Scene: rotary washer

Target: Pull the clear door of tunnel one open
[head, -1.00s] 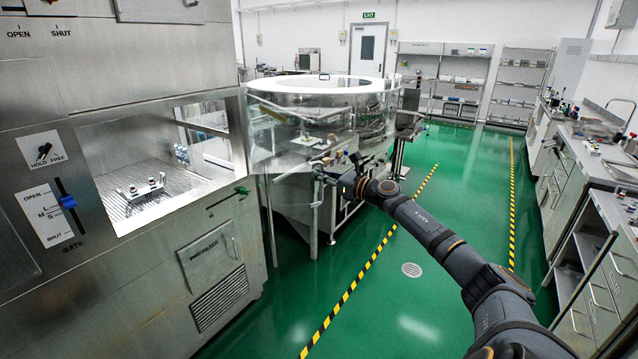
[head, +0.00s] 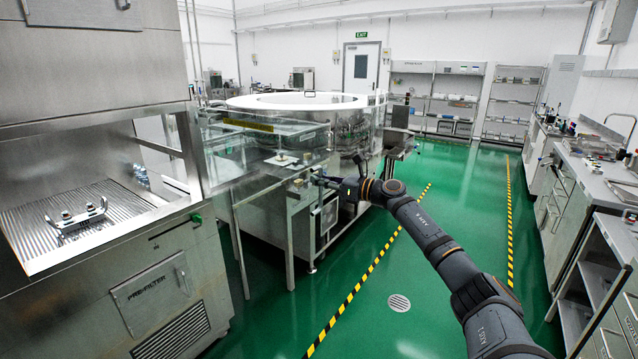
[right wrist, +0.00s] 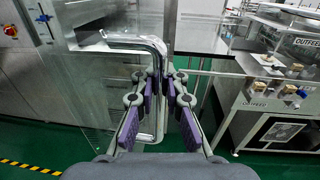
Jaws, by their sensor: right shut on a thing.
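In the right wrist view, a bent metal bar handle (right wrist: 130,41) stands on a clear door panel (right wrist: 92,85). My right gripper (right wrist: 164,82) is shut on the upright part of this handle, which runs between its purple-padded fingers. In the head view, my right gripper (head: 322,181) is small and dark at the front of the clear-walled tunnel (head: 265,138) beside the round washer. The door's edges are hard to tell there through the see-through walls. My left gripper is in neither current view.
A steel cabinet with an open window (head: 82,215) stands at the left. The round washer (head: 305,101) is behind the tunnel. In the wrist view, a counter marked OUTFEED (right wrist: 270,105) is at the right. The green floor (head: 425,265) is clear between striped lines.

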